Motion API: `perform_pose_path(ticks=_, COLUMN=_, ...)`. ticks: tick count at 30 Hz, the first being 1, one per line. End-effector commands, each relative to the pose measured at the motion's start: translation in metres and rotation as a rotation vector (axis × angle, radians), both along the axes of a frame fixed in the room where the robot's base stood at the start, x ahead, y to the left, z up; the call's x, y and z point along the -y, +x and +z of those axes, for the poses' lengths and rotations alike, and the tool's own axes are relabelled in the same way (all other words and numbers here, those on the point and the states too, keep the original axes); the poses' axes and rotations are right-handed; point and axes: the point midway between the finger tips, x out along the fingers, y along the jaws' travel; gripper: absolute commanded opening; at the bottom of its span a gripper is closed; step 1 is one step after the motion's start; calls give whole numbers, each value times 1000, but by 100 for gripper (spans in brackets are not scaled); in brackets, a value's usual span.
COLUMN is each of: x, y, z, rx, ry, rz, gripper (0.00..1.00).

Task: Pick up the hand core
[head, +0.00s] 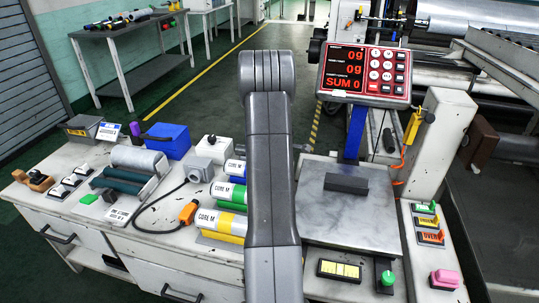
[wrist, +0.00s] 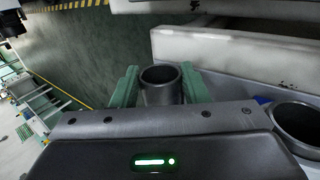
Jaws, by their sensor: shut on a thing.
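In the wrist view, my gripper (wrist: 161,78) has its two green fingers closed on either side of a hollow dark grey tube, the hand core (wrist: 161,96). Its open round end faces the camera, and its lower part is hidden behind my gripper body. In the head view, my arm stands upright across the middle of the picture. My gripper and the held core cannot be made out there.
Another hollow dark tube (wrist: 300,122) stands at the right in the wrist view. Rolls labelled CORE M (head: 222,222) lie left of my arm. A red display (head: 365,74) stands behind the plate.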

Motion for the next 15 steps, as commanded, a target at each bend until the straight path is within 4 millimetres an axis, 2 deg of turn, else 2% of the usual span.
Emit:
perform_pose_path(ticks=5, x=0, y=0, z=16, rx=2, ry=0, rz=1, gripper=16)
perform_pose_path(ticks=15, x=-1, y=1, z=81, rx=4, ry=1, rz=0, gripper=16)
